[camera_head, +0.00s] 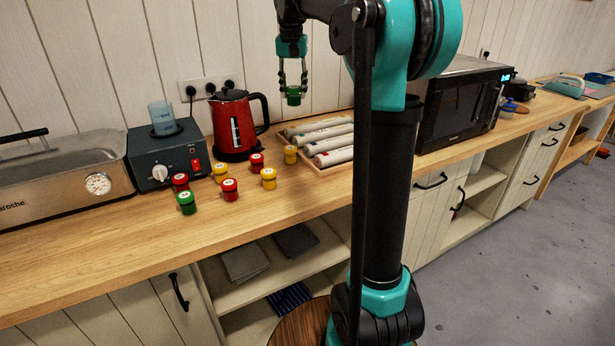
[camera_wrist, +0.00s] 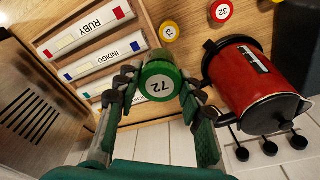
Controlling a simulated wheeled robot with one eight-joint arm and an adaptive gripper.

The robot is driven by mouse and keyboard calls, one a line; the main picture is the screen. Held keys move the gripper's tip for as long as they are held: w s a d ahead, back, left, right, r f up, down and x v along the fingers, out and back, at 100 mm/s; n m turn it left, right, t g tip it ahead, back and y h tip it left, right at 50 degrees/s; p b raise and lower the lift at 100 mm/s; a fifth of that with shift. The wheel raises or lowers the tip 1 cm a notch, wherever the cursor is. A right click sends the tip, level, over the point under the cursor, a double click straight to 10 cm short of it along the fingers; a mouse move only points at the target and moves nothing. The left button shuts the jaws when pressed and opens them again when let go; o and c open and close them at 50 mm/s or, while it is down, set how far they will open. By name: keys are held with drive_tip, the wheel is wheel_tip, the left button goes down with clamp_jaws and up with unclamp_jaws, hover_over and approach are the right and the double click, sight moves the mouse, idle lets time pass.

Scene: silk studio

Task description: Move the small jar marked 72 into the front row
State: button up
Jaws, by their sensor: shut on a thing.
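The small jar marked 72 (camera_wrist: 158,88) has a green lid and is between my gripper's fingers (camera_wrist: 160,80) in the wrist view, its number upside down there. In the head view my gripper (camera_head: 292,86) is shut on this green jar (camera_head: 293,97), held in the air above the tube tray. On the counter, the nearer jars are a green one (camera_head: 186,203), a red one (camera_head: 229,190) and a yellow one (camera_head: 269,179). Behind them stand red (camera_head: 257,162) and yellow (camera_head: 290,155) jars, among others.
A red kettle (camera_head: 234,125) stands behind the jars, also close by in the wrist view (camera_wrist: 252,90). The tray (camera_head: 283,137) holds labelled tubes (camera_head: 327,142). A dark heater box (camera_head: 165,155) stands left, a microwave (camera_head: 462,105) right. The counter's front strip (camera_head: 130,255) is clear.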

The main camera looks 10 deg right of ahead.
drive_tip(key=s+d, duration=0.1)
drive_tip(key=s, duration=0.8)
wheel_tip(320, 180, down, 20)
drive_tip(key=shift+d+f, duration=0.15)
drive_tip(key=shift+f, duration=0.15)
drive_tip(key=o, duration=1.2)
drive_tip(key=r, duration=0.4)
drive_tip(key=s+r, duration=0.1)
drive_tip(key=r, duration=0.7)
drive_tip(key=shift+s+a+r, duration=0.15)
drive_tip(key=shift+s+a, duration=0.05)
